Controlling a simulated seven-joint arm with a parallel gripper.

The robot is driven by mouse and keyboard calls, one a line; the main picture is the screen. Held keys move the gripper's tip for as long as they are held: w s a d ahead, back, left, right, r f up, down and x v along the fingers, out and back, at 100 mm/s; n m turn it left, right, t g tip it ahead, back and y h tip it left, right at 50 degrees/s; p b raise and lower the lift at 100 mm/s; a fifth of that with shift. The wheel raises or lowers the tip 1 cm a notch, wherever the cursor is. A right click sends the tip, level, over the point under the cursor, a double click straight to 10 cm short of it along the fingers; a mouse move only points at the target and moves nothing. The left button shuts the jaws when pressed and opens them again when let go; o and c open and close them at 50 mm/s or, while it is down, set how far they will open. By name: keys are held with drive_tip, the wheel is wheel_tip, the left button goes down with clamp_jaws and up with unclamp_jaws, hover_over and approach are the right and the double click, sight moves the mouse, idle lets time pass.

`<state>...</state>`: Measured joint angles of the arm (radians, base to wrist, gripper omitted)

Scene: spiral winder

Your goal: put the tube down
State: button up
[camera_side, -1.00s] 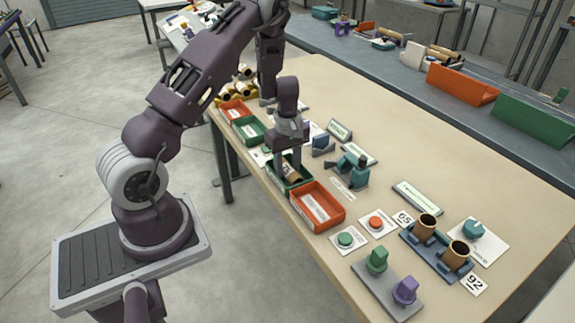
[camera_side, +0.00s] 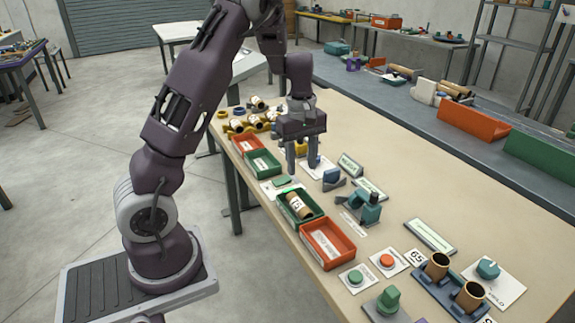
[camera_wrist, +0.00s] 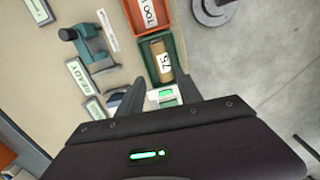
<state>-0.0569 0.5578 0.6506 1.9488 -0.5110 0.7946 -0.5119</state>
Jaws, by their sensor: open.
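A brown cardboard tube (camera_side: 299,206) with a white label lies in the green tray (camera_side: 313,218) near the table's left edge. In the wrist view the tube (camera_wrist: 161,62) shows a label that seems to read 75, inside the green tray (camera_wrist: 147,61). My gripper (camera_side: 302,168) is open and empty, above the table and behind the tray in the side view. In the wrist view its two fingers (camera_wrist: 153,92) are spread, with the tube beyond their tips, apart from them.
An orange tray (camera_side: 328,244) adjoins the green one. Another orange tray (camera_side: 247,145) and green tray (camera_side: 263,163) stand farther back. A teal device (camera_side: 363,207) stands to the right. Two upright tubes (camera_side: 437,265) stand in a blue holder.

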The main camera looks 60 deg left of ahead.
drive_tip(key=s+d+r+m+t+h, duration=0.1)
drive_tip(key=s+d+r+m, duration=0.3)
drive_tip(key=d+r, duration=0.3)
drive_tip(key=s+d+r+m+t+h, duration=0.1)
drive_tip(key=s+d+r+m+t, duration=0.2)
drive_tip(key=d+r, duration=0.35)
drive_tip(key=s+d+r+m+y, duration=0.1)
drive_tip(key=s+d+m, duration=0.2)
drive_tip(key=s+m, duration=0.2)
drive_tip(key=s+d+r+m+t+y, duration=0.1)
drive_tip(key=s+d+m, duration=0.2)
drive_tip(key=s, duration=0.6)
drive_tip(key=shift+m, duration=1.2)
